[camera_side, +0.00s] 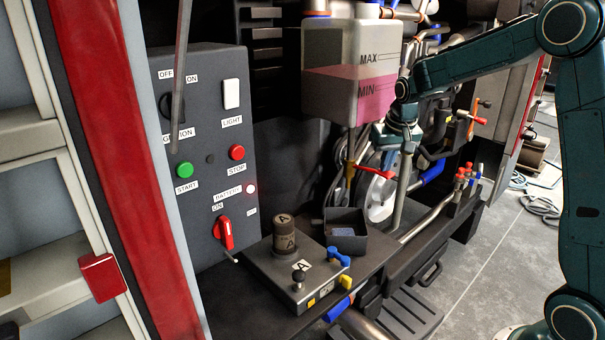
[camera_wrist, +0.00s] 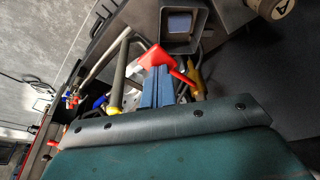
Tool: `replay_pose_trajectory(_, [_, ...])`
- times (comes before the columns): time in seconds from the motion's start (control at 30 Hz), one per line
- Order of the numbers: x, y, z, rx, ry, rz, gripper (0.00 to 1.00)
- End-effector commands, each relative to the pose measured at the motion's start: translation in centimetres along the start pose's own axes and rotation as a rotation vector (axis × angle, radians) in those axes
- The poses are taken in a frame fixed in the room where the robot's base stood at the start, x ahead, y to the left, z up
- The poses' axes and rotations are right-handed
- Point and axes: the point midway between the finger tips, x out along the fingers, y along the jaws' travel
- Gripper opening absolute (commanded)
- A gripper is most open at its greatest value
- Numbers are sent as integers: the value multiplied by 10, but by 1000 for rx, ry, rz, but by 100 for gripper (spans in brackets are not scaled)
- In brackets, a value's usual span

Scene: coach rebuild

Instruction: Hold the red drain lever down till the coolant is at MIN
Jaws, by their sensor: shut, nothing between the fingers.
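The translucent coolant tank (camera_side: 325,45) hangs at the top middle of the side view. The pink coolant (camera_side: 330,88) in it stands below the MAX mark and above the MIN mark. The red drain lever (camera_side: 375,171) is below the tank; it also shows in the wrist view (camera_wrist: 154,57), just past the fingertips. My gripper (camera_side: 385,138) is shut and empty, close above the lever in the side view. Its blue fingers (camera_wrist: 156,72) overlap the lever in the wrist view. I cannot tell whether they touch it.
A dark open box (camera_side: 345,222) stands below and left of the lever. A grey block (camera_side: 290,268) with a brown cylinder and knobs is in front. The switch panel (camera_side: 205,130) is at left. Pipes and hoses crowd the right; grey floor (camera_side: 500,260) is open there.

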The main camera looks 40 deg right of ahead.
Motion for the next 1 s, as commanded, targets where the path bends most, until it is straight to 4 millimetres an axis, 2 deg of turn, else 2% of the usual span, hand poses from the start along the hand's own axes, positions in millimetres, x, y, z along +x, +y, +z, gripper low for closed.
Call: replay_pose_trajectory(1.0, [19, -1, 5, -1, 2, -1, 0])
